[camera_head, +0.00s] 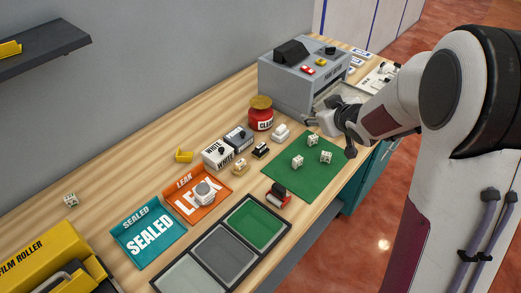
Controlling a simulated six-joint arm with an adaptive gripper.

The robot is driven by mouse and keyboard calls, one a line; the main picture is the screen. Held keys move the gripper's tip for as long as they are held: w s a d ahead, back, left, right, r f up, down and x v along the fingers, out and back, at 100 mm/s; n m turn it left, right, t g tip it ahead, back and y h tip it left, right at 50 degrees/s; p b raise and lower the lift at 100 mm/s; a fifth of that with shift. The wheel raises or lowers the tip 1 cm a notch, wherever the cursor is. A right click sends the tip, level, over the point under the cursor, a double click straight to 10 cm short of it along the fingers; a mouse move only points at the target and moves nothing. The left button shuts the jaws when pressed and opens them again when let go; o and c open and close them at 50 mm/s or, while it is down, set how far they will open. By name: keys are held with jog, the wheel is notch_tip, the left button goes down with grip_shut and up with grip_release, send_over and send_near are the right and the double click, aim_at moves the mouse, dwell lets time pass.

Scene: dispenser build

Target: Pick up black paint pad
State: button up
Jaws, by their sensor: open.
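Two candidates for the black paint pad stand mid-table. One is a small black block (260,151) with a pale base, lying left of the green mat. The other is a dark grey box (238,139) with a white label too small to read for certain, beside a white box labelled WHITE (217,154). I cannot tell which is the pad. My gripper (336,121) is open, above the far right of the green mat, in front of the grey machine. It is well to the right of both candidates and seems empty; its fingertips are partly hard to make out.
The green mat (283,188) holds several white dice. A red jar (261,115), a white block (281,132) and a beige block (240,166) are close by. The grey machine (300,85) stands behind. Orange LEAK (180,207) and teal SEALED (130,258) trays lie left.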

jog(key=w+a+f+n+y, duration=0.2)
jog(key=w+a+f+y, duration=0.15)
jog(key=f, duration=0.55)
jog(key=n+g+y, duration=0.1)
jog(key=y, duration=0.3)
send_near(264, 147)
jog(key=shift+w+f, duration=0.1)
jog(key=shift+w, duration=0.65)
jog(key=shift+s+a+f+y, duration=0.2)
jog(key=shift+f+y, duration=0.05)
jog(key=shift+x, duration=1.3)
jog(key=shift+a, duration=0.1)
